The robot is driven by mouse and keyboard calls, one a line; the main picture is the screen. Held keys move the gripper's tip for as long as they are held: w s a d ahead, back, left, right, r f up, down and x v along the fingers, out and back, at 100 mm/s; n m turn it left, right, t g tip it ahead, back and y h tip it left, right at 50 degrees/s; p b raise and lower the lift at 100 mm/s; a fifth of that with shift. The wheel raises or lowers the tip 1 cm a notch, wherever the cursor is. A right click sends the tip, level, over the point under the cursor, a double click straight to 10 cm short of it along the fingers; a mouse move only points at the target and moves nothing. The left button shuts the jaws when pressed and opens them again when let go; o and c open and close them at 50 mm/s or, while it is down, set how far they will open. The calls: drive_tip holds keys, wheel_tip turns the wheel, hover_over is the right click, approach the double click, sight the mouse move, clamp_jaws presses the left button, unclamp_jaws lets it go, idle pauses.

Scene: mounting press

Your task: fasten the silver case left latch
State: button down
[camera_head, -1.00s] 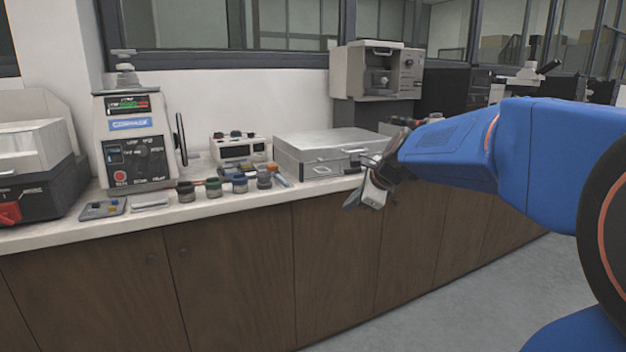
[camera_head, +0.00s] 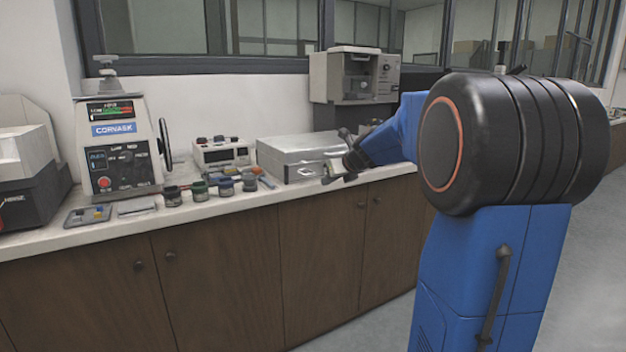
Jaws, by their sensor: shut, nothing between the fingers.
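The silver case (camera_head: 300,146) lies flat on the counter with its lid down. Its front faces me, and a light handle (camera_head: 306,172) shows on that face. The left latch is too small to make out, and the right part of the front is hidden behind my gripper. My gripper (camera_head: 334,174) is at the right part of the case's front, near the counter edge. It is shut with nothing in it. I cannot tell whether it touches the case.
Several small jars (camera_head: 198,192) stand left of the case, in front of a white meter box (camera_head: 222,154). A mounting press (camera_head: 118,150) stands further left. A grey cabinet device (camera_head: 354,76) is behind the case. The floor before the counter (camera_head: 110,229) is clear.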

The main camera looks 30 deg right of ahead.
drive_tip(key=shift+f, duration=0.1)
drive_tip(key=w+f, duration=0.1)
drive_tip(key=w, duration=0.2)
drive_tip(key=w+f, duration=0.1)
drive_tip(key=w, duration=0.2)
drive_tip(key=w+f, duration=0.1)
drive_tip(key=w, duration=0.1)
drive_tip(key=shift+w+a, duration=0.15)
drive_tip(key=shift+w, duration=0.25)
drive_tip(key=shift+w+r, duration=0.2)
drive_tip(key=shift+r, duration=0.4)
